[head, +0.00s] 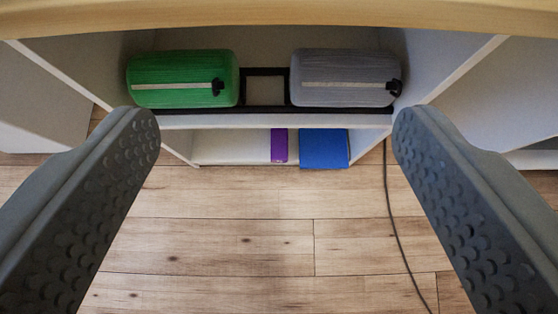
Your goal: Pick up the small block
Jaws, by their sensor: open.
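A small purple block (279,145) sits on the lower shelf (232,147), near its front edge. A wider blue block (323,148) is just to its right on the same shelf. The picture does not settle which of the two is the small block, but the purple one looks smaller. My gripper (274,115) is open, its two dark grey textured fingers wide apart at the left and right of the view. Nothing is between the fingertips at close range; the blocks appear beyond them.
A green roll (182,79) and a grey roll (345,78) lie in a black rack (265,109) on the shelf above. A wooden top edge (280,17) spans the top of the view. A dark cable (396,232) runs down the wooden floor (215,235), which is otherwise clear.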

